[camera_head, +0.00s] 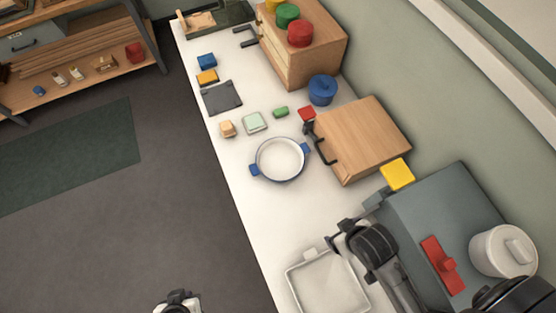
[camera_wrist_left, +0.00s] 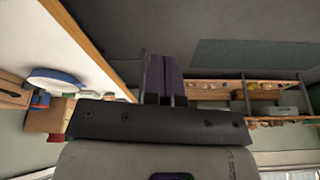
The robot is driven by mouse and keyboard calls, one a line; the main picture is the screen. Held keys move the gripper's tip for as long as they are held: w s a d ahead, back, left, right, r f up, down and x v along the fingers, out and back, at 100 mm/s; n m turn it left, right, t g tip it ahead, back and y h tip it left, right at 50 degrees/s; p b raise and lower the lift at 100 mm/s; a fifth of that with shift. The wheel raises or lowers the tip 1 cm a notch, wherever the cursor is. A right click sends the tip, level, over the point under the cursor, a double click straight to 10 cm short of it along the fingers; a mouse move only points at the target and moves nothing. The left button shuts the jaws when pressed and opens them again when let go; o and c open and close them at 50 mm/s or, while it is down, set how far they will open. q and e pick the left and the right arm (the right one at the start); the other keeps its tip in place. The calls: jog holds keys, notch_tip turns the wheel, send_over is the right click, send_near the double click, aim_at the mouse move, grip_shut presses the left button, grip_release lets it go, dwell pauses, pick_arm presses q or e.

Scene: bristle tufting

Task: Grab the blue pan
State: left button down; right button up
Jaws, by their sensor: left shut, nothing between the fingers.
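The blue pan (camera_head: 281,160) is round and shallow, with a pale inside, a blue rim and two blue side handles. It sits upright on the white counter (camera_head: 233,172). A blue rounded shape at the left of the left wrist view (camera_wrist_left: 55,80) looks like the same pan, tilted by the camera angle. My left gripper (camera_head: 178,298) is at the bottom of the head view, over the floor and well apart from the pan. Its fingers (camera_wrist_left: 164,78) are shut and empty. My right arm reaches in at the lower right; its fingers cannot be made out clearly.
A wooden box (camera_head: 362,138) with a dark handle stands right of the pan. A lidded blue pot (camera_head: 322,90) is behind it. A small green item (camera_head: 281,112) and a pale square dish (camera_head: 254,122) lie near. A white tray (camera_head: 328,285) is in front.

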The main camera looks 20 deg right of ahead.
pick_arm(q)
jog(key=c, duration=1.8)
grip_release()
jog(key=shift+c, duration=0.2)
jog(key=shift+o, duration=1.3)
jog(key=shift+d, duration=0.2)
jog(key=shift+r, duration=0.1)
